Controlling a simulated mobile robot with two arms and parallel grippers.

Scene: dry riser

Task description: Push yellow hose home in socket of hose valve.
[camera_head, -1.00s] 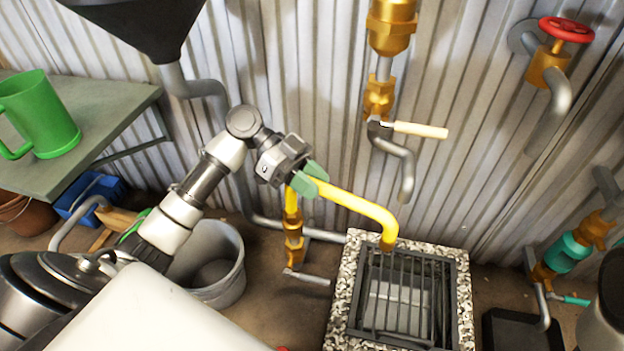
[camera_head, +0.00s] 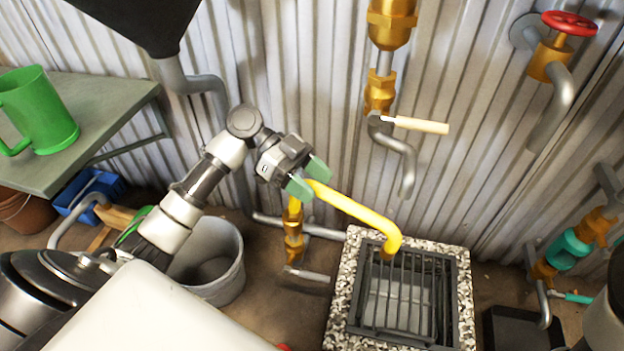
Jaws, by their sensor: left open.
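The yellow hose (camera_head: 350,207) arches from the brass hose valve (camera_head: 293,246) on the left to a downturned free end over the drain grate. Its near end runs down at the valve's top; the gripper partly covers the bend, and I cannot tell how deep the end sits in the socket. My left gripper (camera_head: 309,179) is open, with its green fingers on either side of the hose at the upper bend. I cannot tell whether a finger touches it. My right gripper is out of view.
The drain grate (camera_head: 440,262) has a speckled stone surround. A grey bucket (camera_head: 232,262) stands left of the valve. A lever valve (camera_head: 378,95) with a bent spout hangs above on the corrugated wall. A green mug (camera_head: 45,115) stands on the shelf (camera_head: 120,105).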

